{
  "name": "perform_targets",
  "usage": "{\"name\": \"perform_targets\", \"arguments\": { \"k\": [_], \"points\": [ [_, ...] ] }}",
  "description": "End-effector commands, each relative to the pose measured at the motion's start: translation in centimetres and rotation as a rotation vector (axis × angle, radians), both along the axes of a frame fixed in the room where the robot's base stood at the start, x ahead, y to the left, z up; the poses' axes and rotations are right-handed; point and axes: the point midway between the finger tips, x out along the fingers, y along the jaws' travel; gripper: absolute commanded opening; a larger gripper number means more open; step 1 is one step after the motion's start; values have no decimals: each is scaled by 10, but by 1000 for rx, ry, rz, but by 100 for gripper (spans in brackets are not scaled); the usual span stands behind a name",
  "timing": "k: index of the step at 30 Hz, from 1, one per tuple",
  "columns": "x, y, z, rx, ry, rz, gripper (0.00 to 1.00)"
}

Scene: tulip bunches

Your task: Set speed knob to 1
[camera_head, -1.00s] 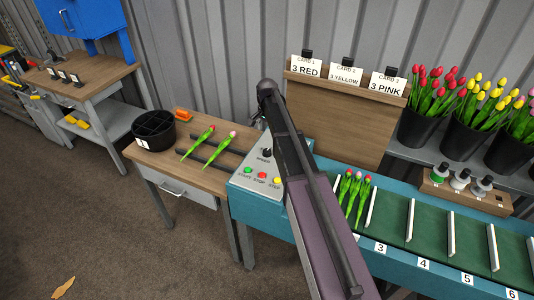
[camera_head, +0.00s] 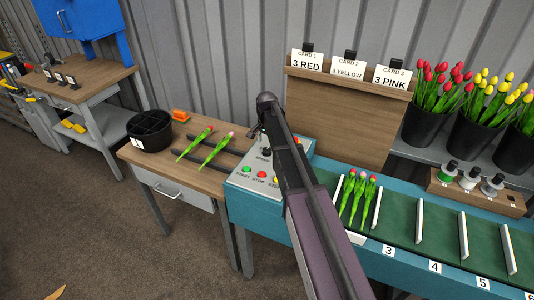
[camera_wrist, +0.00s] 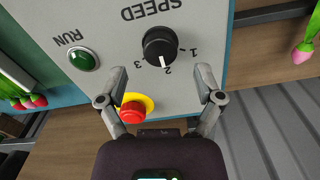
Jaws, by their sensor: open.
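The black speed knob (camera_wrist: 159,46) is on the grey control panel (camera_wrist: 215,35), seen upside down in the wrist view. Its white pointer is at 2, between the marks 1 and 3. My gripper (camera_wrist: 161,74) is open, with its two fingers spread beyond the knob's two sides and nothing between them. Contact with the knob cannot be seen. In the head view my gripper (camera_head: 266,105) is above the panel, and the knob (camera_head: 266,152) shows beside my arm, which hides part of the panel.
The wrist view shows a red button (camera_wrist: 132,112) on a yellow base near the left finger and a green RUN lamp (camera_wrist: 84,59). A conveyor (camera_head: 400,215) with tulips lies right of the panel. A card board (camera_head: 335,115) stands behind.

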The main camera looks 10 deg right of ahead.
Motion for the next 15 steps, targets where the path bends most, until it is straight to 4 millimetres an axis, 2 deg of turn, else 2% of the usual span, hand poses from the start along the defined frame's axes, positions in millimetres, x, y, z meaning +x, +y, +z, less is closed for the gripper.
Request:
{"name": "perform_targets", "arguments": {
  "k": [1, 6, 15],
  "points": [
    [0, 0, -8, 0, 0, 0, 85],
    [0, 0, -21, 0, 0, 0, 85],
    [0, 1, -33, 0, 0, 1, 85]
  ]
}}
